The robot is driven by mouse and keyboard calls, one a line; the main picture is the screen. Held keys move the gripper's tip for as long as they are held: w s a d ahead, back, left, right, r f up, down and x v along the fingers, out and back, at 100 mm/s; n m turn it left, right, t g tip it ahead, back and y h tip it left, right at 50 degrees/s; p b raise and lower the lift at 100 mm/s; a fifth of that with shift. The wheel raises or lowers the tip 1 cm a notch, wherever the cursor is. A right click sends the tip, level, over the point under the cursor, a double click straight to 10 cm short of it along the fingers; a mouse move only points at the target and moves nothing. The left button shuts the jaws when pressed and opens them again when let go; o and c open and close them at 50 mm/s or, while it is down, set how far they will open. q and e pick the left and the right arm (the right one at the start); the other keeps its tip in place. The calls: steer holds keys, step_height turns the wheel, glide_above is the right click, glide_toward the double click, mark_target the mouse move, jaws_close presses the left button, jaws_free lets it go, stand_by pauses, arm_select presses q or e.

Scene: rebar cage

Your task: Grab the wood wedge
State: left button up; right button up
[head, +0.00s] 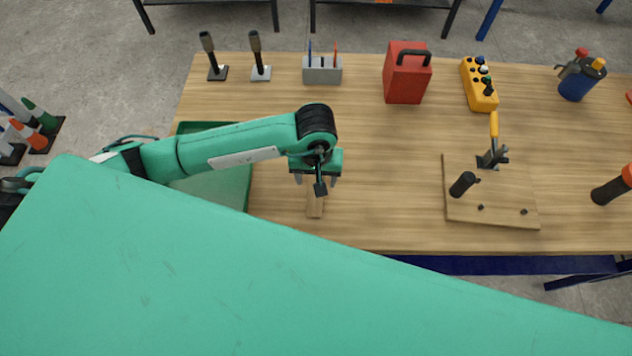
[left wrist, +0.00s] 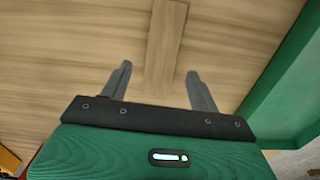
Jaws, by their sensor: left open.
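The wood wedge (head: 314,203) is a small light-brown strip lying on the wooden table, just below my left gripper in the head view. In the left wrist view the wedge (left wrist: 163,45) runs from the top edge down to between the two fingers. My left gripper (head: 316,182) is above the table at the wedge's far end. In the left wrist view its fingers (left wrist: 158,80) are apart, one on each side of the wedge's line, with nothing held. The height between fingertips and wedge is hard to tell. My right gripper is not in view.
A green tray (head: 245,200) sits left of the wedge, partly under my left arm; its rim (left wrist: 285,75) is close in the wrist view. A board with a clamp (head: 515,205) lies to the right. A red box (head: 403,85) and a pen holder (head: 322,76) stand behind.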

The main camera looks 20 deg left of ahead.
arm_select(q)
steer(key=shift+f+p, duration=0.3)
steer(key=shift+f, duration=1.05)
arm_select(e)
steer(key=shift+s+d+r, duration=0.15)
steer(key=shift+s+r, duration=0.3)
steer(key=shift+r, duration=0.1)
arm_select(q)
steer(key=shift+c, duration=0.2)
steer(key=c, duration=1)
steer(key=shift+c, duration=0.2)
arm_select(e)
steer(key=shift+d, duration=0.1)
arm_select(q)
steer(key=shift+r, duration=0.15)
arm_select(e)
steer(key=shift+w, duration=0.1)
